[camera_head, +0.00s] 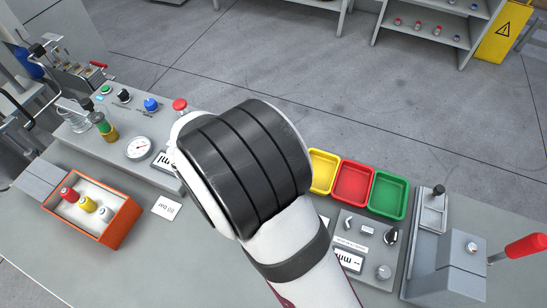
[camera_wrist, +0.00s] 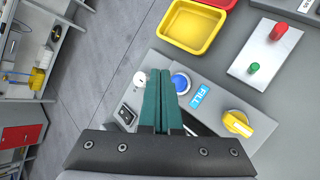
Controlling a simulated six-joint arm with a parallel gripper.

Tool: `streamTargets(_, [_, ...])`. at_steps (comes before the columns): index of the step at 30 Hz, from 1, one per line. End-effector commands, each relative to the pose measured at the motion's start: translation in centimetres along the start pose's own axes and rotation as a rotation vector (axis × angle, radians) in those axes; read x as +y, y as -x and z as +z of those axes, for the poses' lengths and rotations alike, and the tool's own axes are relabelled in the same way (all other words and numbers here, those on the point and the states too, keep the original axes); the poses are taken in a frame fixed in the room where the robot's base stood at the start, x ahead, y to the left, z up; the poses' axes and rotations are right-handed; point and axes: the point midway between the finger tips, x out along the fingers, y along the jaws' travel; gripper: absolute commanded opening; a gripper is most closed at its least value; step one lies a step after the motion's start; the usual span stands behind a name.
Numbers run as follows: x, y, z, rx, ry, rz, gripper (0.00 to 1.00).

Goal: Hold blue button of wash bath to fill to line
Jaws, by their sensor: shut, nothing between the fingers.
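In the wrist view, the round blue button (camera_wrist: 182,83) sits on a grey panel beside a blue FILL label (camera_wrist: 200,96). My gripper (camera_wrist: 159,73) has dark green fingers, closed together with nothing between them. The fingertips are just left of the blue button in the picture and partly overlap its edge. I cannot tell whether they touch it. In the head view, my wrist and arm cover the gripper and this panel. No bath water or fill line can be made out in either view.
A yellow knob (camera_wrist: 237,123), a black switch (camera_wrist: 126,114) and a white round fitting (camera_wrist: 140,79) are near the button. A yellow bin (camera_head: 322,171), red bin (camera_head: 353,182) and green bin (camera_head: 389,194) stand close to my arm. Another panel has a blue knob (camera_head: 151,105).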

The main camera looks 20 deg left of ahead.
Motion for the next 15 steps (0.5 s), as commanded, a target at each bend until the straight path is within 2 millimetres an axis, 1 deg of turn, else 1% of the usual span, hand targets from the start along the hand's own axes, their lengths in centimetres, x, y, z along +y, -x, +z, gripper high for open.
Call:
streamTargets(3, [-0.7,-0.9,-0.7,0.0,0.002,0.0,0.0])
streamTargets(6, [-1.0,-1.4,-1.0,0.0,0.001,0.0,0.0])
streamTargets(15, [-1.2,-1.7,-1.3,0.0,0.0,0.001,0.0])
